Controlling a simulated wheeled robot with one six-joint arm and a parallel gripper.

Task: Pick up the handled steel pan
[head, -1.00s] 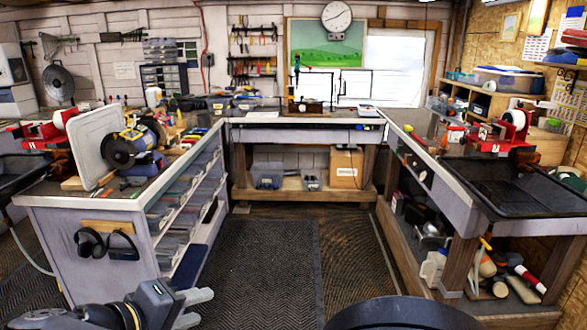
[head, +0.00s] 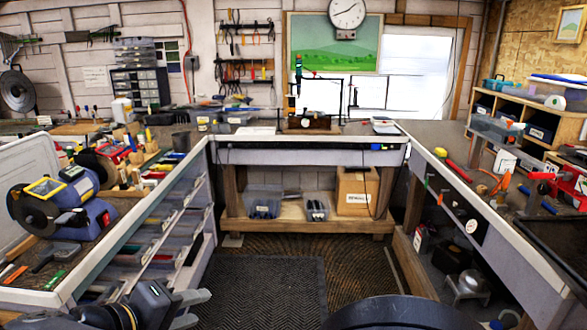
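My gripper (head: 196,308) shows at the bottom left, low over the floor. Its two fingers point right with a gap between them, and nothing is between them. A small silvery metal vessel (head: 468,287) sits on the lower shelf of the right bench, partly in shadow. It may be the handled steel pan, but its handle and shape are too small to tell. My gripper is far to the left of it and not touching it. I see no other clear steel pan.
The left bench (head: 62,300) carries a bench grinder (head: 62,205) and tools. The back bench (head: 300,144) has bins and a cardboard box (head: 357,190) below. The right bench (head: 455,183) holds tools and a dark tray (head: 545,245). The floor mat (head: 260,280) between them is clear.

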